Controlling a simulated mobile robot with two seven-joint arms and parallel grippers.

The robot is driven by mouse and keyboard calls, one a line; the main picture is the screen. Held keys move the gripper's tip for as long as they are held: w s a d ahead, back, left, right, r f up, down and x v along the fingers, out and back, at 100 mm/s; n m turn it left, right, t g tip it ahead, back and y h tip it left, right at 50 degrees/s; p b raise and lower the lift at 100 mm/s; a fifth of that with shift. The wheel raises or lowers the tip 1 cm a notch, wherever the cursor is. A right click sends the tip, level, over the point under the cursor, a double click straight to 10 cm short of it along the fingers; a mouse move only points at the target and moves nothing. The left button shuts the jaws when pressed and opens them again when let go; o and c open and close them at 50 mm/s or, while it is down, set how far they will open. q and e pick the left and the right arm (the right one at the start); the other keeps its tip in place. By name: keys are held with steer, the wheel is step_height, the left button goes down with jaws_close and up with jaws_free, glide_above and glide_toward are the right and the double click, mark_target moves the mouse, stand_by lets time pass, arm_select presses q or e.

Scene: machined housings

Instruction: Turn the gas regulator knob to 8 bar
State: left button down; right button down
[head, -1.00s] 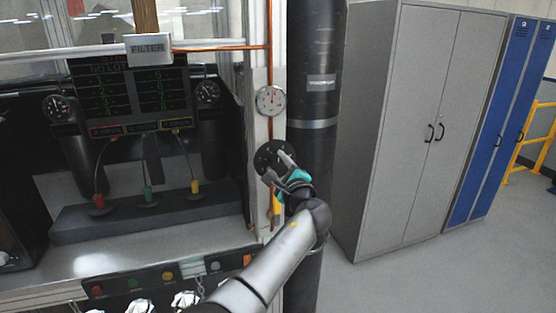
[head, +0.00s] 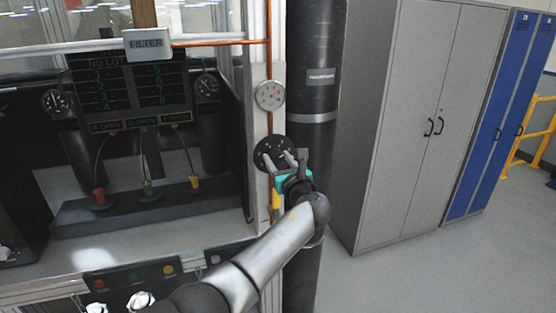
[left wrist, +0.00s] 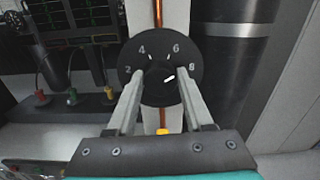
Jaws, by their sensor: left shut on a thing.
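The gas regulator knob (left wrist: 159,76) is a dark round knob at the middle of a black dial plate (left wrist: 160,40) marked 2, 4, 6 and 8. My right gripper is not in view.
A copper pipe (head: 269,45) runs down to the gauge beside a thick black column (head: 315,100). A bench with a dark display panel (head: 130,85) and colored plugs stands left. A grey cabinet (head: 415,130) stands right, with open floor before it.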

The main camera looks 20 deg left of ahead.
arm_select(q)
steer(key=shift+m, duration=1.6)
steer(key=shift+c, duration=1.4)
jaws_free()
steer(key=shift+s+d, duration=0.1)
steer(key=shift+s+d+f, duration=0.1)
steer(key=shift+s+d, duration=0.3)
steer(key=shift+s, duration=0.1)
steer(key=b+v, duration=0.1)
steer(key=v, duration=1.2)
steer(key=shift+s+d+b, duration=0.2)
steer(key=shift+s+b, duration=0.1)
